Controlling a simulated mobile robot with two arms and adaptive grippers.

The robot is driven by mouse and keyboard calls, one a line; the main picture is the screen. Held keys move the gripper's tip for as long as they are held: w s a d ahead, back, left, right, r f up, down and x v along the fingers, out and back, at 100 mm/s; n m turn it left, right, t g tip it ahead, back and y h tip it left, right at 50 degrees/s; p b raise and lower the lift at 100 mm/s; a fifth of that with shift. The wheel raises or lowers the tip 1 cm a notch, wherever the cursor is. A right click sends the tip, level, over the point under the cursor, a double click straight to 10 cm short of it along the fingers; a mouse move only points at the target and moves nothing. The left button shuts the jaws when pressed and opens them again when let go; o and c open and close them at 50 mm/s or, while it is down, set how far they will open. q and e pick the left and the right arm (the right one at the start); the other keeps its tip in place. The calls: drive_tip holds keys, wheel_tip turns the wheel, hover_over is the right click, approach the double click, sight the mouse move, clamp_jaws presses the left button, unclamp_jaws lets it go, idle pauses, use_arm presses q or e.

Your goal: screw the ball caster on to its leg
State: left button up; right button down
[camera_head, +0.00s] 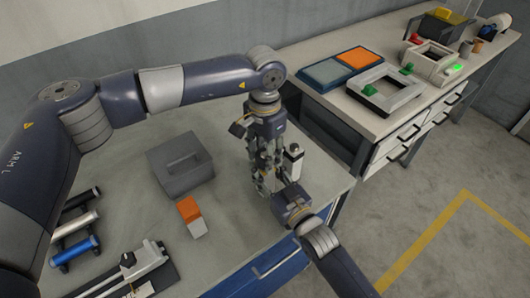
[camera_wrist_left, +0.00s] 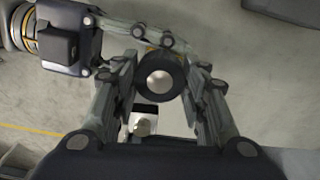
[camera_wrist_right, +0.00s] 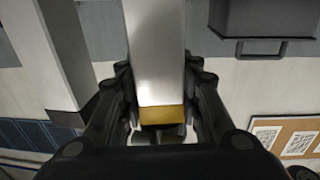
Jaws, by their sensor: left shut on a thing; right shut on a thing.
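My left gripper (camera_head: 263,180) points down over the bench and is shut on the ball caster (camera_wrist_left: 160,83), a dark ring around a pale ball. My right gripper (camera_head: 277,182) comes in from the lower right and meets the left one. It is shut on the leg (camera_wrist_right: 156,50), a pale straight bar with a brass-coloured band (camera_wrist_right: 162,115) at its lower end. In the left wrist view, the right gripper (camera_wrist_left: 160,45) reaches in beside the caster, with a yellowish bit behind the ring. I cannot tell whether caster and leg touch; fingers hide the joint.
A pale post with a dark base (camera_head: 294,160) stands close behind the grippers. A grey box with a handle (camera_head: 180,160) and an orange-and-white block (camera_head: 191,216) lie left on the bench (camera_head: 225,265). Rollers (camera_head: 75,246) lie farther left. A second bench (camera_head: 345,105) stands at right.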

use_arm(q)
drive_tip(key=shift+w+m, duration=0.1)
drive_tip(key=shift+m, duration=0.3)
drive_tip(key=o, duration=1.1)
drive_tip(key=shift+c, duration=0.2)
drive_tip(key=shift+r, duration=2.25)
drive_tip(key=shift+c, duration=0.4)
